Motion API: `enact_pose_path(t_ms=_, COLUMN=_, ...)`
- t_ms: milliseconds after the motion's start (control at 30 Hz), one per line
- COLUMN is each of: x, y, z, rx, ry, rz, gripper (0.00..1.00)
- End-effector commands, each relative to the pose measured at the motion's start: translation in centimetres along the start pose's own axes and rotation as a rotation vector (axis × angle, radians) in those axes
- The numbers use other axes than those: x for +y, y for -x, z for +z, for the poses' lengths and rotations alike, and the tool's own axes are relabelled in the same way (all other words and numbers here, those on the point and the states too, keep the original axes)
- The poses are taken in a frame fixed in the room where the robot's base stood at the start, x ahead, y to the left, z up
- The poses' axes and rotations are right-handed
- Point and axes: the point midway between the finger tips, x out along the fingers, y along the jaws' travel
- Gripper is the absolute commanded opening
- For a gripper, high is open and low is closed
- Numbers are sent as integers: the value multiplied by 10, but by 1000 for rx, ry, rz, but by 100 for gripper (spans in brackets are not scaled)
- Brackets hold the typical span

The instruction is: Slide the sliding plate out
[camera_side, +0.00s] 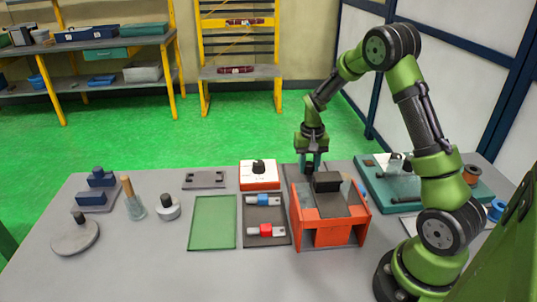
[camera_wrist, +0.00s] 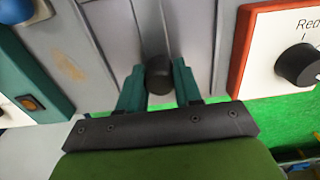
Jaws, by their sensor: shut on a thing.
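My gripper (camera_side: 311,168) points down at the far side of the orange fixture (camera_side: 308,214). In the wrist view, my gripper (camera_wrist: 159,80) has its two teal fingers closed on the sides of a black knob (camera_wrist: 158,73). The knob sits at the near end of a narrow grey strip, which looks like the sliding plate (camera_wrist: 153,28), between wider grey panels. In the side view the knob is hidden by my fingers. A black block (camera_side: 327,181) stands on top of the orange fixture. How far the plate is out cannot be told.
A white and orange box with a black dial (camera_side: 259,173) stands left of my gripper. A teal-green base with parts (camera_side: 375,180) is on the right. A dark tray (camera_side: 266,222) with blue and red connectors and a green mat (camera_side: 212,222) lie to the left.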

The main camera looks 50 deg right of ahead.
Motion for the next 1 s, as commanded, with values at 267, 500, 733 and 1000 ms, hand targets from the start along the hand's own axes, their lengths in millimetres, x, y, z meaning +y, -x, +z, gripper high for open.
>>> enact_pose_path(t_ms=267, x=0, y=1, z=-16, rx=5, ry=-1, rz=-1, gripper=17)
enact_pose_path(t_ms=500, x=0, y=1, z=-28, rx=5, ry=0, rz=0, gripper=17)
enact_pose_path(t_ms=733, x=0, y=1, z=-39, rx=4, ry=0, rz=0, gripper=17)
enact_pose_path(t_ms=1000, x=0, y=1, z=-40, rx=3, ry=1, rz=0, gripper=57)
